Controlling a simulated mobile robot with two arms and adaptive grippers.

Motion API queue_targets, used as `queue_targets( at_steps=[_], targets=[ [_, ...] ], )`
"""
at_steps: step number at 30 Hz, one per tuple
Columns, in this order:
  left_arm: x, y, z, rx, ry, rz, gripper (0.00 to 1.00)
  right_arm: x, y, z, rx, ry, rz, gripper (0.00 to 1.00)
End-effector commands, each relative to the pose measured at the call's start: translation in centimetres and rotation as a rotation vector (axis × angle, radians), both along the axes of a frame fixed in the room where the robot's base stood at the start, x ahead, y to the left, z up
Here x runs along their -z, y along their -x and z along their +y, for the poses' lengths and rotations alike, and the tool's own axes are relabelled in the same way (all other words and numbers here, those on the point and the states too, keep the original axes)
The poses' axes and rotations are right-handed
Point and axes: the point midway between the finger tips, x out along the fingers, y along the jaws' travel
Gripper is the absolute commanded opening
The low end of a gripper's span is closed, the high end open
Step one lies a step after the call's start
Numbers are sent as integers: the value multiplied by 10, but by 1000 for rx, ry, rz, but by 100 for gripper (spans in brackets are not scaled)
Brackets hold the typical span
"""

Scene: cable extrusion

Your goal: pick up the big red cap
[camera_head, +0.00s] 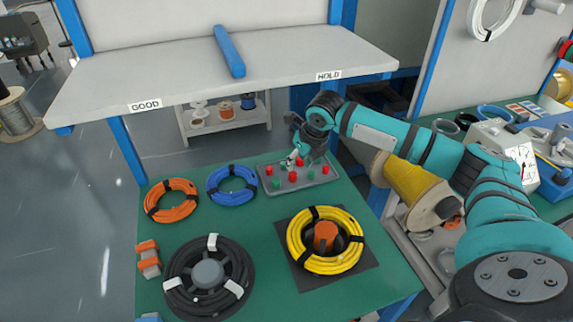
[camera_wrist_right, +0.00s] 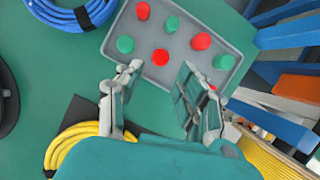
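A grey tray (camera_head: 262,188) on the green table holds several red and green caps. One red cap (camera_head: 293,176) near the tray's middle looks larger than most; it seems to be the red cap (camera_wrist_right: 160,58) just beyond the fingertips in the right wrist view. Other red caps (camera_wrist_right: 201,41) are of similar size there, so which is biggest is hard to tell. My right gripper (camera_head: 297,160) is over the far side of the tray. In the right wrist view its fingers (camera_wrist_right: 159,76) are spread apart with nothing between them. My left gripper is out of view.
Green caps (camera_wrist_right: 125,44) stand close among the red ones. A blue cable coil (camera_head: 232,185) lies left of the tray, an orange coil (camera_head: 171,200) farther left, and a yellow coil (camera_head: 325,240) in front. A white shelf (camera_head: 170,78) stands behind the table.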

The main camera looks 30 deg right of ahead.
Motion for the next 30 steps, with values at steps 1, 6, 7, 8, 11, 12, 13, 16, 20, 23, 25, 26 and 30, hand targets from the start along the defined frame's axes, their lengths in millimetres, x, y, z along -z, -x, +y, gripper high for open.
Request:
queue_targets(
  at_steps=[1,6,7,8,11,12,13,16,20,23,25,26,30],
  targets=[
    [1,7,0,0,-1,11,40,3,-1,0,0,0,1,38],
    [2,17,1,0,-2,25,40,19,-7,1,1,0,2,38],
    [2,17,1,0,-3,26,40,22,-8,1,1,-1,1,38],
    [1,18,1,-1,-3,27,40,25,-10,0,1,0,1,38],
    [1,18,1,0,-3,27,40,37,-14,0,1,-1,3,38],
    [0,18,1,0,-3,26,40,43,-16,0,1,-1,3,38],
    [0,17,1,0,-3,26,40,48,-18,-1,1,0,4,38],
    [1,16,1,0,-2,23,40,61,-23,0,1,0,2,38],
    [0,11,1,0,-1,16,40,69,-27,-1,0,0,0,38],
    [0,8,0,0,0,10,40,70,-27,0,-1,0,0,38],
    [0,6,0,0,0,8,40,70,-27,-1,-1,0,0,38],
    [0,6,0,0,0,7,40,70,-27,-1,-1,0,0,38],
    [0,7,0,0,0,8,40,70,-27,-1,0,0,0,22]
  ],
)
